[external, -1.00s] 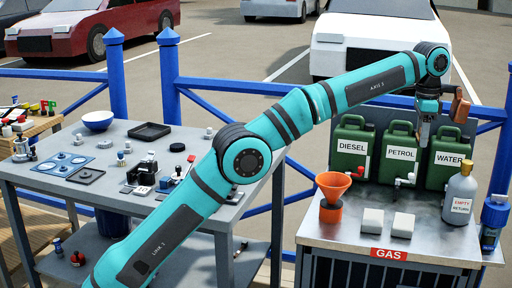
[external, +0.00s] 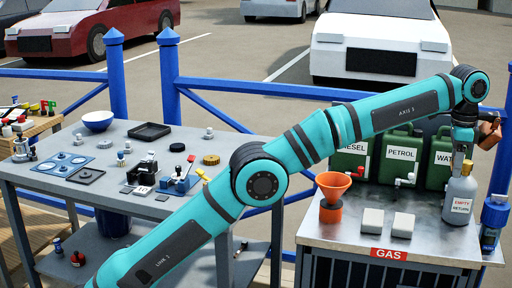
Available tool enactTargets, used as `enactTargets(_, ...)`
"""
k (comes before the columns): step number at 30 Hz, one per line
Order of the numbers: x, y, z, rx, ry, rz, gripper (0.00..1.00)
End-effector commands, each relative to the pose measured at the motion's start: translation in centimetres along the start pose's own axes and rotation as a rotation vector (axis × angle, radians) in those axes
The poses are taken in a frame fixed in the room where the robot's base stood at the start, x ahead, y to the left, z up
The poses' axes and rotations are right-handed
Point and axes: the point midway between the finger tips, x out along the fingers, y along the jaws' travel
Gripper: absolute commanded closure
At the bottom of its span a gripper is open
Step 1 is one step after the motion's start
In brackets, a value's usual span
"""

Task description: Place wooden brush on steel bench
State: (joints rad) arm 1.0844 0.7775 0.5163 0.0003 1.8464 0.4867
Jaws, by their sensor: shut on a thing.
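The wooden brush (external: 489,134) shows as a brown piece beside my gripper (external: 465,138) at the right of the external view. My gripper is shut on the brush and holds it in the air, near the right end of the steel bench (external: 337,236). The gripper hangs just above or behind the grey bottle (external: 459,200) marked empty return; I cannot tell whether they touch. The fingertips and part of the brush are hidden or too small to make out. The steel bench has a shiny metal top and a red gas label.
Green cans for diesel (external: 349,163), petrol (external: 401,160) and water (external: 440,163) line the bench's back. An orange funnel (external: 333,187) and two pale blocks (external: 372,222) (external: 403,225) stand on it. A blue item (external: 493,222) is at its right side. Bare metal lies between blocks and bottle.

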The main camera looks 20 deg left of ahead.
Motion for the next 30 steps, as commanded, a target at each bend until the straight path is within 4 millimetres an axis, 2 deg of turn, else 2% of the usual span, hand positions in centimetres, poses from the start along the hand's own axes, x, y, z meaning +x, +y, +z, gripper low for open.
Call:
enactTargets(8,2.1,0.1,0.1,0.0,-0.002,0.001,0.74)
enactTargets(21,9.7,0.1,0.1,0.0,-0.002,0.001,0.74)
enactTargets(30,11.1,0.1,0.1,0.0,-0.002,0.001,0.74)
